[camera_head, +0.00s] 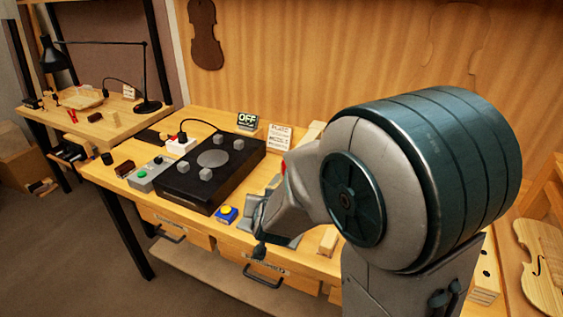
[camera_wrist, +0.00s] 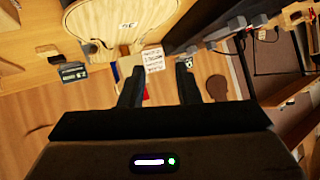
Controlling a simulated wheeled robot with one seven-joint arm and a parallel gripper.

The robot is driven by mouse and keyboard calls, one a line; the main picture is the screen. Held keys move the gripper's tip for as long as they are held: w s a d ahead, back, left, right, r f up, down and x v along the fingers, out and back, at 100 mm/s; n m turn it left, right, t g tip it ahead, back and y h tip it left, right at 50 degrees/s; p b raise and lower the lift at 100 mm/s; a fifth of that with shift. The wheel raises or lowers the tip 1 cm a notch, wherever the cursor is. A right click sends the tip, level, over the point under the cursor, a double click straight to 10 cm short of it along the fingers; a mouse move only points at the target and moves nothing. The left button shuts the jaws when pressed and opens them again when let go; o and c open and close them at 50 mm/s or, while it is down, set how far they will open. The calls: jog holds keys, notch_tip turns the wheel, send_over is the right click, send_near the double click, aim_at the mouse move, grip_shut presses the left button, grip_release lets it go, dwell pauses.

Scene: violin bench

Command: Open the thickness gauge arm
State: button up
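My gripper (camera_wrist: 158,76) is open in the wrist view, its two dark fingers apart with nothing held between them. In the head view my arm covers the middle and right of the bench, and I cannot make out the fingers there. I cannot clearly identify the thickness gauge or its arm in either view; it may be hidden behind my arm. A small grey device with a display (camera_wrist: 72,72) shows at the left of the wrist view, apart from the fingers. A pale violin plate (camera_wrist: 118,22) lies beyond the fingertips.
A black box with a round disc (camera_head: 212,158) and grey blocks stands on the bench. A violin body (camera_head: 541,268) is at right.

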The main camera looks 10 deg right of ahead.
jog(key=w+d+t+h, duration=0.1)
jog(key=w+d+h, duration=0.1)
jog(key=w, duration=0.2)
jog(key=w+d+t+h+p, duration=0.1)
jog(key=w+d+t+h, duration=0.1)
jog(key=w, duration=0.3)
jog(key=w+d+r+m+t+h+p, duration=0.1)
jog(key=w+d+t+h, duration=0.1)
jog(key=w, duration=0.3)
jog(key=shift+w+d+h, duration=0.15)
jog(key=shift+d+h, duration=0.35)
jog(key=shift+d, duration=0.15)
grip_shut()
